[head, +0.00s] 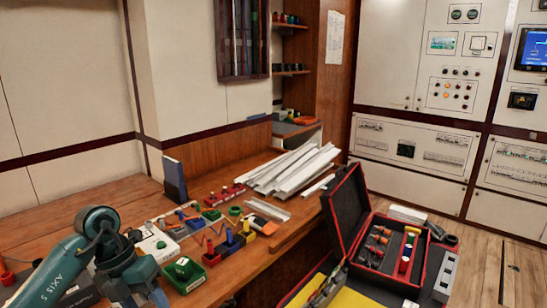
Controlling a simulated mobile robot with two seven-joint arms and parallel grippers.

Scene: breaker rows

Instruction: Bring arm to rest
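My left arm (62,268), teal with dark joints, comes in from the lower left. Its bent links stand in front of the near left part of the wooden bench (285,237). The wrist end runs down to the bottom edge of the picture, and no gripper fingers can be made out there. My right arm and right gripper do not show.
Beside my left arm are a green bin (184,274) and a white box (157,244). Small coloured parts, red clamps (226,192) and white trunking strips (296,170) lie on the bench. An open black-and-red case (345,212) stands to the right. Electrical cabinets (415,150) line the back.

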